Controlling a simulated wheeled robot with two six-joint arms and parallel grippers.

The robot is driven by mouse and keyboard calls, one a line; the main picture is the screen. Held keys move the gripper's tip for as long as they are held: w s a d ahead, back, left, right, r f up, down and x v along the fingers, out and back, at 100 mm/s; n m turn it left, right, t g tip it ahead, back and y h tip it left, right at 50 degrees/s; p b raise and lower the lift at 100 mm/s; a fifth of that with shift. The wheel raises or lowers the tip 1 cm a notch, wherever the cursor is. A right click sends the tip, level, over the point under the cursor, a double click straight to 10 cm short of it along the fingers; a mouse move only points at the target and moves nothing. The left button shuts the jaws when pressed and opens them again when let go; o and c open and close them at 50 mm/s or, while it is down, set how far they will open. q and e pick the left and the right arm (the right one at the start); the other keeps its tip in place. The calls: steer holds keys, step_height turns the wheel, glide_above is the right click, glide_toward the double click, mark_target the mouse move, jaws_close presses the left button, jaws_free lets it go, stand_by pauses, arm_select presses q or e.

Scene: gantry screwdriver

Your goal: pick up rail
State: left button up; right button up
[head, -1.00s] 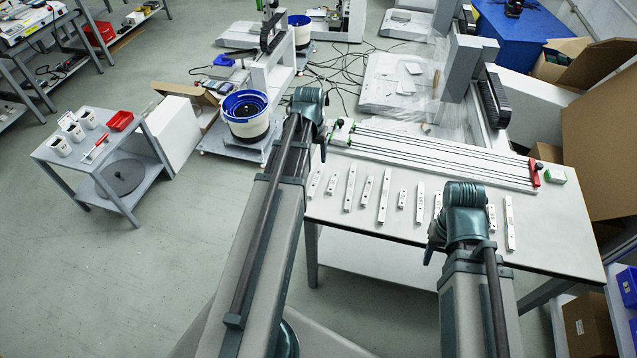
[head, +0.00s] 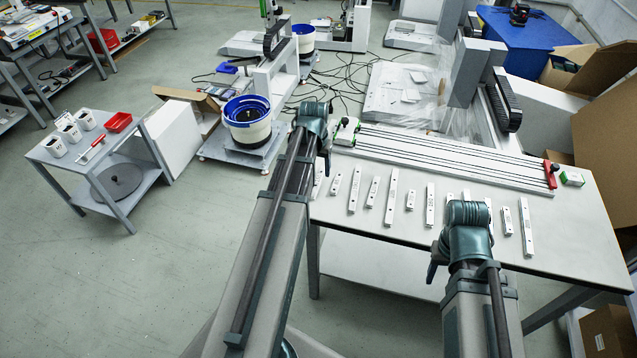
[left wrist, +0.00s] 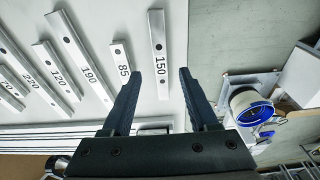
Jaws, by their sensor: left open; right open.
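Several pale rails lie in a row on the table, among them a long one (head: 391,190) and a short one (head: 411,199). In the left wrist view they carry numbers, including the 150 rail (left wrist: 158,55), the 85 rail (left wrist: 124,71) and the 190 rail (left wrist: 81,59). My left gripper (left wrist: 160,75) is open and empty. The 150 rail shows between its fingers in that picture, seemingly beyond them; the distance is unclear. In the head view my left arm hides much of this gripper. My right gripper is over the row's right part, its fingers mostly hidden by its wrist.
The table (head: 580,250) has a bare front strip. A long grooved rail assembly (head: 450,155) with green and red end parts lies along its back. A blue-rimmed bowl feeder (head: 247,122) stands left of the table, and a small cart (head: 150,185) stands further left.

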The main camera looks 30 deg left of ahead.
mark_target(318, 179)
arm_select(q)
steer(key=f+b, duration=0.2)
steer(key=f, duration=0.1)
steer(key=f+b, duration=0.1)
steer(key=b, duration=0.1)
steer(key=shift+w+a+f, duration=0.15)
steer(key=shift+w+f, duration=0.1)
steer(key=shift+w, duration=0.15)
steer(key=shift+r, duration=0.1)
jaws_close()
stand_by(0.9)
